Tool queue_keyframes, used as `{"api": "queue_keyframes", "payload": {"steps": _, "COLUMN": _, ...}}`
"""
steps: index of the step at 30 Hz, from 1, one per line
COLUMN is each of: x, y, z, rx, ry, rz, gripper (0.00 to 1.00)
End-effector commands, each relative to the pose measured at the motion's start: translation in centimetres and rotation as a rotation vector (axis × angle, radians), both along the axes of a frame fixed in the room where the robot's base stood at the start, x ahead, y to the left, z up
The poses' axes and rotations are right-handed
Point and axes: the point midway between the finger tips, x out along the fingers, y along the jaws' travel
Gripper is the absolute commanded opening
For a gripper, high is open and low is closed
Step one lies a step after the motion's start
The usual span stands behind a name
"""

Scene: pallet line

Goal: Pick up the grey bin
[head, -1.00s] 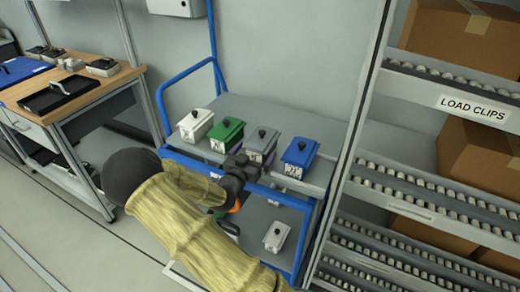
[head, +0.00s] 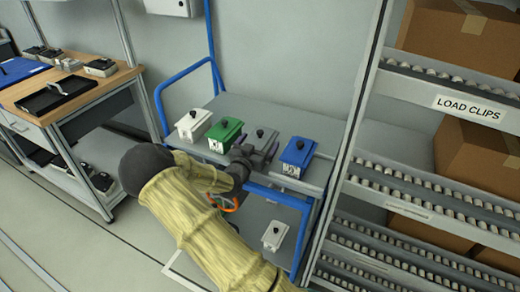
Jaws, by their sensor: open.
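The grey bin (head: 266,139) with a black knob on its lid stands on the cart's top shelf, between the green bin (head: 225,135) and the blue bin (head: 297,153). My gripper (head: 254,152) is open at the front of the grey bin and covers much of its lower front. I cannot tell whether the fingers touch it. A white bin (head: 193,124) stands at the left end of the row.
The blue-framed cart (head: 250,107) has clear shelf room behind the bins. A small pale bin (head: 275,235) stands on its lower shelf. A roller rack (head: 440,183) with cardboard boxes stands close on the right. A wooden-topped workbench (head: 92,85) is at the left.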

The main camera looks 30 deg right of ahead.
Motion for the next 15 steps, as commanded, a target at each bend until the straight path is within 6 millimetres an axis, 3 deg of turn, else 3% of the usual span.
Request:
{"api": "queue_keyframes", "payload": {"steps": 7, "x": -0.03, "y": -0.04, "z": 0.01, "rx": 0.000, "ry": 0.000, "rz": -0.001, "gripper": 0.98}}
{"api": "queue_keyframes", "payload": {"steps": 15, "x": -0.04, "y": -0.05, "z": 0.01, "rx": 0.001, "ry": -0.001, "rz": -0.001, "gripper": 0.45}}
